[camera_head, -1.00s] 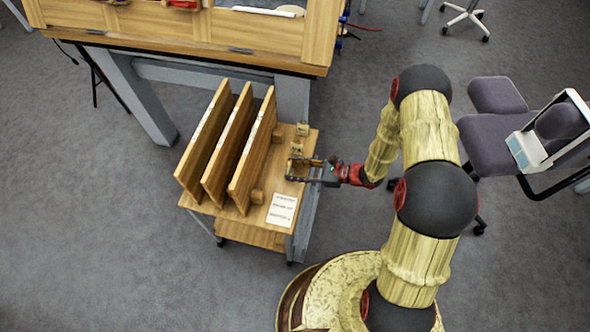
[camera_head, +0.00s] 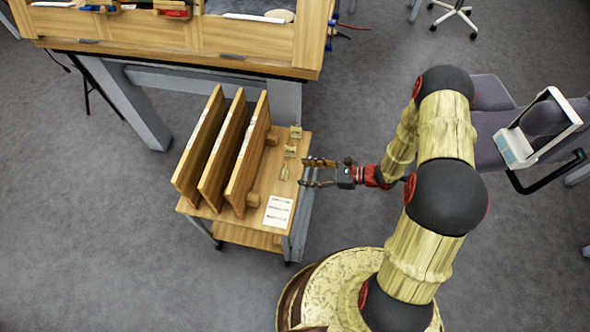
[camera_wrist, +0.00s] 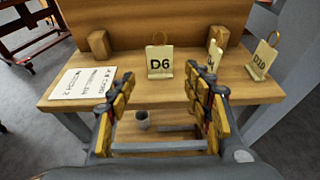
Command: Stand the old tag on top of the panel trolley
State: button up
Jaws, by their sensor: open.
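The panel trolley (camera_head: 232,212) is wooden-topped. Three small cream tags with brass loops stand on its right side. The D6 tag (camera_wrist: 160,62) stands upright facing my gripper; it is the nearest tag to the card in the head view (camera_head: 284,172). A middle tag (camera_wrist: 213,56), turned partly edge-on with a hard-to-read label, and the D10 tag (camera_wrist: 260,61) stand to its right. I cannot tell by looks which is the old tag. My gripper (camera_head: 303,172) is open and empty at the trolley's right edge, its fingers (camera_wrist: 160,80) pointing at D6 without touching it.
Several tall wooden panels (camera_head: 213,150) stand upright on the trolley, with wooden blocks (camera_head: 253,199) beside them. A white printed card (camera_head: 278,212) lies at the front. A workbench (camera_head: 170,38) is behind. A purple chair (camera_head: 490,125) stands at right. Grey floor is open at left.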

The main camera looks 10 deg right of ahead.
jog(key=p+v, duration=0.1)
jog(key=v, duration=0.4)
jog(key=s+a+r+n+g+h, duration=0.25)
jog(key=r+n, duration=0.35)
jog(key=r, duration=0.6)
jog(key=s+a+r+n+g+h, duration=0.1)
jog(key=s+r+n+g+h, duration=0.2)
jog(key=r+n, duration=0.6)
jog(key=s+d+r+n+t+h, duration=0.3)
jog(key=s+r, duration=0.3)
jog(key=r, duration=0.4)
jog(key=s+d+r+n+t+h, duration=0.3)
jog(key=s+r+n+h, duration=0.1)
jog(key=r, duration=0.6)
jog(key=shift+s+r+h, duration=0.4)
jog(key=shift+s+h, duration=0.05)
jog(key=shift+s, duration=0.65)
jog(key=shift+d, duration=0.1)
jog(key=shift+r, duration=0.1)
